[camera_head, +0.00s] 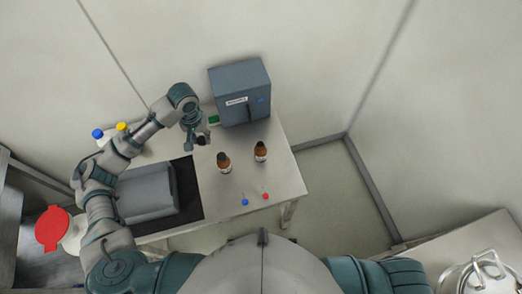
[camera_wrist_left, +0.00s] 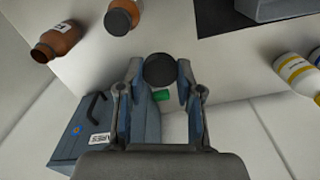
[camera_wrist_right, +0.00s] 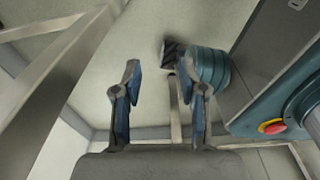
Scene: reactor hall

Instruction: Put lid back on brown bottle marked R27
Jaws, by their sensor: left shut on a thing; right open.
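Two brown bottles stand upright on the table: the left bottle (camera_head: 224,163) has a dark cap, and the right bottle (camera_head: 261,151) shows a brown, seemingly open neck. In the left wrist view they are the capped bottle (camera_wrist_left: 122,16) and the open-looking bottle (camera_wrist_left: 58,40). Their labels are too small to read, so I cannot tell which is R27. My left gripper (camera_head: 201,140) is shut on a round black lid (camera_wrist_left: 160,70), above the table to the left of both bottles. My right gripper (camera_wrist_right: 155,82) is open and empty, away from the table.
A grey box-shaped device (camera_head: 240,92) stands at the back, with a small green object (camera_head: 213,120) beside it. White bottles with blue and yellow caps (camera_head: 121,127) stand at the left.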

